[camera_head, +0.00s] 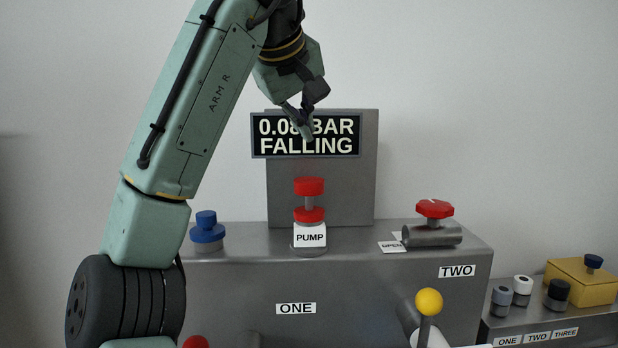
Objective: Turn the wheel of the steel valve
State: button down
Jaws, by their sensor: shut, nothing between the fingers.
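The steel valve (432,235) is a grey horizontal pipe piece on the right of the grey console's top. Its red wheel (435,208) sits above it on a short stem. A small label, partly hidden by the valve, lies at its left. My gripper (307,136) is shut and empty. It points down in front of the display, above the red pump knob and to the upper left of the valve, well apart from the wheel.
The display (306,135) reads 0.08 BAR FALLING, partly covered by my gripper. A red PUMP knob (309,187) and a blue knob (207,228) stand on the console (370,285). A yellow-balled lever (429,302) rises in front. A lower bench with several knobs and a yellow box (580,283) is at right.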

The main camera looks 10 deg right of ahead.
aim_at(434, 207)
jog(key=k+j, duration=0.75)
jog(key=k, duration=0.1)
